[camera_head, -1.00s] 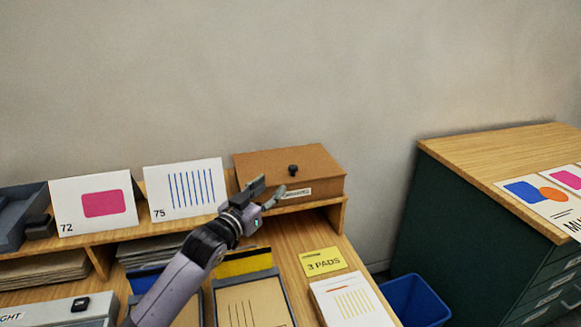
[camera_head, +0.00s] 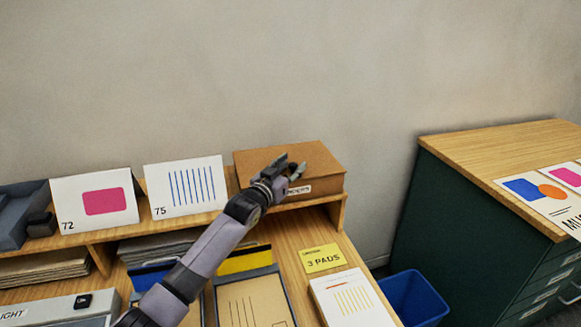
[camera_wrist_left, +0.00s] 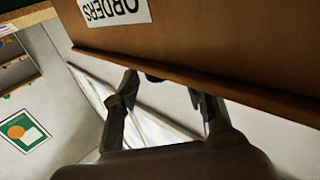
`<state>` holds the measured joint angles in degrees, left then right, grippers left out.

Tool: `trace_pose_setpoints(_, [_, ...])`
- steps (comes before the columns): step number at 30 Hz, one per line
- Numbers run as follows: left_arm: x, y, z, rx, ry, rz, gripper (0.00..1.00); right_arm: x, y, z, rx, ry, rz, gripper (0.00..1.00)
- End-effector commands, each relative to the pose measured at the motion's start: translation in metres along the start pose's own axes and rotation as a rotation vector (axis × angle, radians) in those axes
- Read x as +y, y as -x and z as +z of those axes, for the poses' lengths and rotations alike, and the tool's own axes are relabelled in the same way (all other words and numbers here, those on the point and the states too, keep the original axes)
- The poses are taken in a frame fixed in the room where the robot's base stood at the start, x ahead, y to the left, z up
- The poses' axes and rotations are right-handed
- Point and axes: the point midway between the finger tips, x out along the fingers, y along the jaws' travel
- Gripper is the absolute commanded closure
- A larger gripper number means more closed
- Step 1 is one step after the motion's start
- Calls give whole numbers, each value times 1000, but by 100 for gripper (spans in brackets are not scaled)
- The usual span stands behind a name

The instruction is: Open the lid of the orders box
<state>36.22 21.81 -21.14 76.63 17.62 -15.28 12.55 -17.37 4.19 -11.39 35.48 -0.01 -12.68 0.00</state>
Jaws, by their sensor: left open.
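The orders box (camera_head: 322,165) is a closed brown box on the right end of the wooden shelf. Its white label (camera_head: 298,190) is on the front face; the ORDERS label (camera_wrist_left: 115,10) shows upside down in the left wrist view. My left gripper (camera_head: 292,168) is over the front part of the lid and hides the lid's dark knob in the head view. In the left wrist view the two fingers (camera_wrist_left: 163,84) are apart at the lid's edge, with a dark bit, likely the knob (camera_wrist_left: 153,78), between them. I cannot tell whether they touch it. My right gripper is out of view.
Cards 72 (camera_head: 95,200) and 75 (camera_head: 185,187) stand on the shelf (camera_head: 343,205) left of the box. Below are a yellow note (camera_head: 322,258) and a pad (camera_head: 350,300). A blue bin (camera_head: 415,298) and a green cabinet (camera_head: 450,215) are at right.

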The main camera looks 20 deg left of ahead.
Motion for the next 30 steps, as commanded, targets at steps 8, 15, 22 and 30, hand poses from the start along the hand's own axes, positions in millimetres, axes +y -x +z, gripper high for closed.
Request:
trace_pose_setpoints(8, [0,0,0,-1,1,0,72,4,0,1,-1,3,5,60])
trace_pose_setpoints(15, [0,0,0,-1,1,0,88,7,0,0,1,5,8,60])
trace_pose_setpoints(22, [0,0,0,-1,1,0,100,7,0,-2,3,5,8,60])
trace_pose_setpoints(30, [0,0,0,-1,1,0,100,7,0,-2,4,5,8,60])
